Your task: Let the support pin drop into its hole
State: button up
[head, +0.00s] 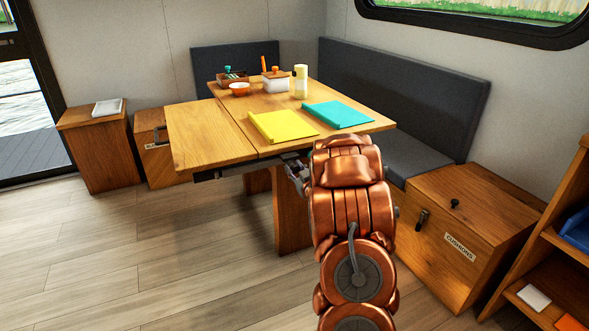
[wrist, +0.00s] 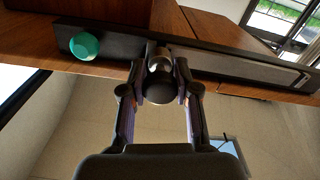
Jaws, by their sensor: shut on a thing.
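In the wrist view, the support pin (wrist: 161,88) has a dark round knob and a shiny metal collar. My gripper (wrist: 160,75) is shut on it, with one finger at each side of the knob. The pin sits against a dark rail (wrist: 105,42) under the wooden table; its far end and its hole are hidden. In the head view, my gripper (head: 297,170) is below the near edge of the table (head: 350,128), by the seam of its raised left leaf (head: 205,133); the pin cannot be made out there.
A green knob (wrist: 88,47) is on the rail, left of the pin. Yellow (head: 283,125) and teal (head: 337,115) folders lie on the table. A cushion box (head: 460,230) stands right of my arm, a bench (head: 405,90) behind. The floor at left is clear.

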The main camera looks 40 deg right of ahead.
jog(key=shift+w+d, duration=0.15)
jog(key=shift+w, duration=0.25)
jog(key=o, duration=1.1)
jog(key=shift+s, duration=0.1)
jog(key=v, duration=0.9)
jog(key=w+a+r+g+p, duration=0.2)
jog(key=a+r+g+p, duration=0.3)
jog(key=r+p, duration=0.2)
jog(key=s+a+r+g+p, duration=0.3)
jog(key=s+a+r+p, duration=0.1)
jog(key=a, duration=0.3)
jog(key=s+a+r+m+g+y+p, duration=0.1)
jog(key=s+a+r+g+p, duration=0.2)
jog(key=a, duration=0.4)
notch_tip(320, 180, up, 2)
jog(key=shift+s+r+p, duration=0.1)
jog(key=shift+s+p, duration=0.45)
jog(key=shift+p, duration=0.35)
